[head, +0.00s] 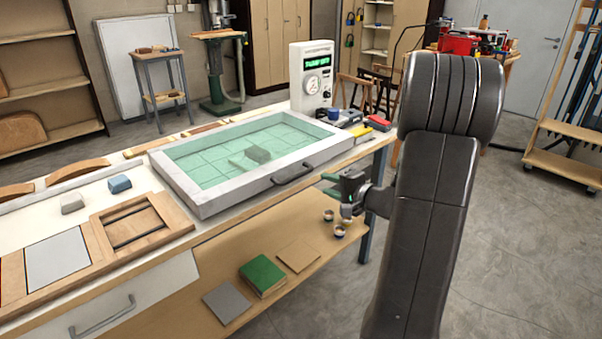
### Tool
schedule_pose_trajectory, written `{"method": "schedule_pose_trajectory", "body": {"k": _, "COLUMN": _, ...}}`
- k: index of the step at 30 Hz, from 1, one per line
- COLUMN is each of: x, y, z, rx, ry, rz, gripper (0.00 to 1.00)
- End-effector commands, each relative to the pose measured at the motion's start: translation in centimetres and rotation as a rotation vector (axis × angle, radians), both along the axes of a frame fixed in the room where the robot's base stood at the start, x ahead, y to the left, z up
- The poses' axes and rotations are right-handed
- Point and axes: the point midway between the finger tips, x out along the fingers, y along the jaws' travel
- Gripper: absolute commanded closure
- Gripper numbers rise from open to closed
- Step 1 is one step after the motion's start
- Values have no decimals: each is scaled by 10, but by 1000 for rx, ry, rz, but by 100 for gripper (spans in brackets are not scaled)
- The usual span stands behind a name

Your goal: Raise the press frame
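The press frame (178,180) is a light grey rectangular frame around a clear green-tinted sheet with a grid. It lies down flat on the workbench. A dark grey handle (293,174) is on its front side, toward the right. A grey-green block shows at the middle of the sheet; I cannot tell whether it is on or under it. My gripper (335,187) is just right of the handle and apart from it in the picture, at the bench's front edge. It looks empty, with its fingers pointing left. The gap between the fingertips is too small to judge.
A white control box (312,78) with a lit display and gauge stands behind the frame. Wooden moulds (140,222), a grey block (72,203) and a blue block (119,184) lie to the left. The lower shelf holds a green book-like block (262,275) and flat sheets.

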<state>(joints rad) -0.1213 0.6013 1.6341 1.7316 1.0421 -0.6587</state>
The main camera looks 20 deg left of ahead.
Motion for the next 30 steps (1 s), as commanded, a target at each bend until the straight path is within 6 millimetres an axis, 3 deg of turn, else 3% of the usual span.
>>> {"method": "schedule_pose_trajectory", "body": {"k": 12, "x": 29, "y": 75, "z": -17, "rx": -3, "ry": 4, "rz": 3, "gripper": 68}}
{"method": "schedule_pose_trajectory", "body": {"k": 18, "x": 41, "y": 104, "z": -23, "rx": -2, "ry": 4, "rz": 3, "gripper": 68}}
{"method": "schedule_pose_trajectory", "body": {"k": 30, "x": 48, "y": 118, "z": -27, "rx": -2, "ry": 3, "rz": 0, "gripper": 68}}
